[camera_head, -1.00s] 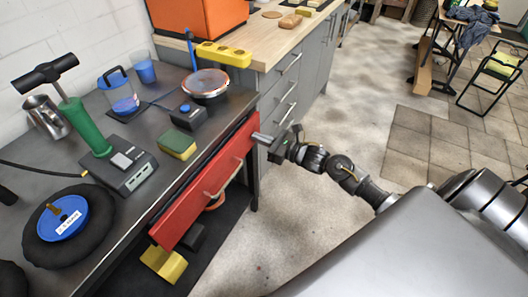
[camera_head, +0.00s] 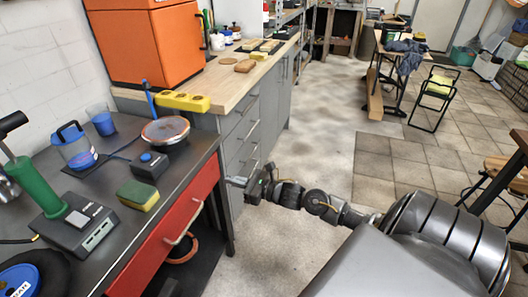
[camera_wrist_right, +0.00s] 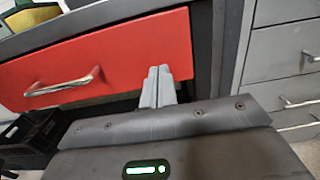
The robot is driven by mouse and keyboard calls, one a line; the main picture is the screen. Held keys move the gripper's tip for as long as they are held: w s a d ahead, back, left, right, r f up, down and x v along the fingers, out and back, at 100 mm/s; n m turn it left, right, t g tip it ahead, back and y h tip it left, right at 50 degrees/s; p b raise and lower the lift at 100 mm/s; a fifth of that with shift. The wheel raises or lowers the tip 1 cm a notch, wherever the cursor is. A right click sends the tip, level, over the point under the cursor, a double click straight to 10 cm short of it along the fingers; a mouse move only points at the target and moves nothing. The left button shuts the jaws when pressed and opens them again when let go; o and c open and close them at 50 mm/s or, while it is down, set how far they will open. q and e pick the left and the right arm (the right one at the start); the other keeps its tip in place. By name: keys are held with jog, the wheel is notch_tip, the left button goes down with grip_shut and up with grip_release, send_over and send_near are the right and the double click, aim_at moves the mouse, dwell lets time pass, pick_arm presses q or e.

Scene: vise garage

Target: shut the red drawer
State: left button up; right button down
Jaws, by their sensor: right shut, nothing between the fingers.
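The red drawer (camera_head: 158,246) is under the dark workbench top in the head view. Its front carries a metal bar handle (camera_head: 186,222). In the right wrist view the red front (camera_wrist_right: 110,58) fills the upper left, with the handle (camera_wrist_right: 62,84) at left. My right gripper (camera_head: 231,181) is shut and empty by the drawer's right end. In the wrist view its closed fingertips (camera_wrist_right: 158,72) overlap the right part of the red front. I cannot tell whether they touch it, or how far the drawer stands out. My left gripper is not in view.
The workbench top (camera_head: 108,222) holds a sponge (camera_head: 138,195), a blue-button box (camera_head: 150,166) and a green-handled tool (camera_head: 36,187). A grey cabinet (camera_head: 240,150) with drawers stands just beyond the red drawer. Floor (camera_head: 320,160) is open to the right.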

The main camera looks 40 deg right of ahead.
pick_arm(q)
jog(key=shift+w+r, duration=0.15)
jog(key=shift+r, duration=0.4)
pick_arm(e)
jog(key=v, duration=0.8)
jog(key=shift+s, duration=0.35)
jog(key=shift+d+f, duration=0.1)
jog(key=shift+d, duration=0.05)
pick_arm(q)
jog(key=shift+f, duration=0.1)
